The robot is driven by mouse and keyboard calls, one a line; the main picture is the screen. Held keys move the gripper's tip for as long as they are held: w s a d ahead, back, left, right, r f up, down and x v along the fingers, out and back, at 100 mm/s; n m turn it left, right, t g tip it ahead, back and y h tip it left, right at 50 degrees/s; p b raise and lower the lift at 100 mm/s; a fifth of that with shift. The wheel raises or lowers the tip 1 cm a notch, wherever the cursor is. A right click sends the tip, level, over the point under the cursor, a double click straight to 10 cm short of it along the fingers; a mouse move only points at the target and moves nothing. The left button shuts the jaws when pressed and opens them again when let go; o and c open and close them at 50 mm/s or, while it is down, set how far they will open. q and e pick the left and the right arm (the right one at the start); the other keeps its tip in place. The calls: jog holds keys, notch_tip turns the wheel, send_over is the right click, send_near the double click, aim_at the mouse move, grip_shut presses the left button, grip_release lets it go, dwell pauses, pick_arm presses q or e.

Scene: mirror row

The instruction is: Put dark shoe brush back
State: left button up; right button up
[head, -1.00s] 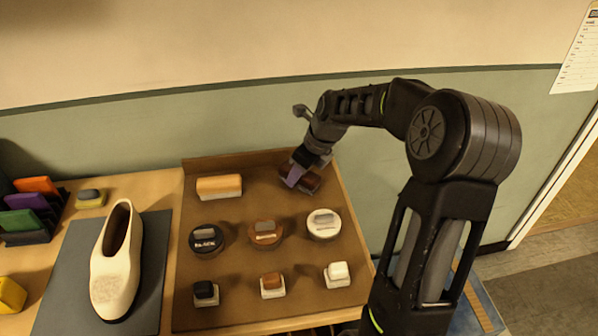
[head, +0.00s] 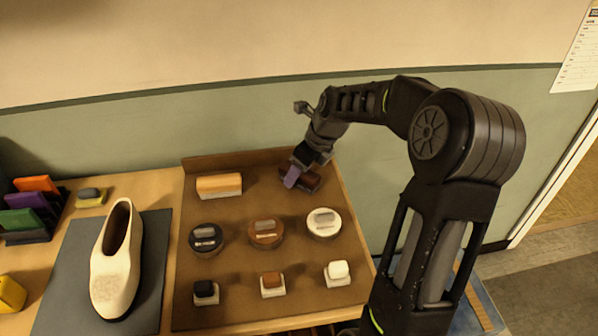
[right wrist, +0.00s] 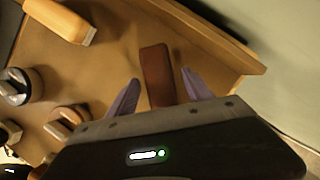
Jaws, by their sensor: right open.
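The dark shoe brush (head: 313,181), a dark reddish-brown block, lies at the back right of the brown tray (head: 230,270). In the right wrist view the brush (right wrist: 156,72) is between the two purple fingers, with a gap on each side. My right gripper (head: 293,177) is open at the brush and hides part of it in the head view; it also shows in the right wrist view (right wrist: 160,85). My left gripper is not in view.
A light-topped brush (head: 219,185) lies at the tray's back left. Several polish tins, like the white-topped one (head: 323,223), and small blocks fill the front rows. A cream shoe (head: 115,262) stands on a grey mat (head: 60,300) at left.

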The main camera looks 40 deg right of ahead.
jog(key=v, duration=1.1)
jog(key=shift+s+r, duration=0.15)
jog(key=shift+s, duration=0.05)
